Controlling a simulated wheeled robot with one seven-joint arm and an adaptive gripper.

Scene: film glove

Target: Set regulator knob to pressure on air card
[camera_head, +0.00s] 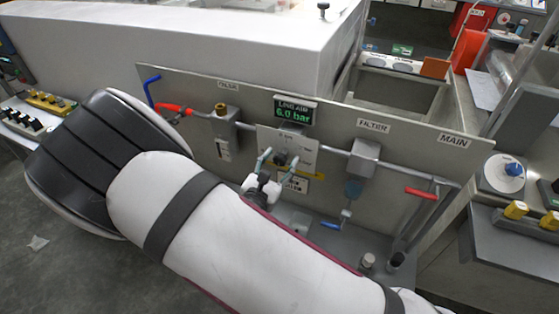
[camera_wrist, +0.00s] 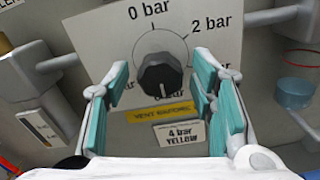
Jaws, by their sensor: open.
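The black regulator knob (camera_wrist: 160,78) is on a pale dial plate (camera_wrist: 100,40) marked "0 bar" at the top and "2 bar" at the upper right; other marks are partly hidden by my fingers. I cannot tell exactly where the knob points. Below it, a white card (camera_wrist: 183,133) reads "4 bar YELLOW". My gripper (camera_wrist: 160,72) is open, its teal-padded fingers on either side of the knob with a gap on each side. In the head view, my gripper (camera_head: 277,164) is in front of the dial plate (camera_head: 300,148). The display (camera_head: 294,112) reads "LINE AIR 6.0 bar".
A yellow vent label (camera_wrist: 160,115) sits under the knob. A red-handled valve (camera_head: 172,109) is left on the pipe, and a filter (camera_head: 362,160) is to the right. Another red lever (camera_head: 421,193) is near the "MAIN" label. A white housing (camera_head: 200,45) stands behind the panel.

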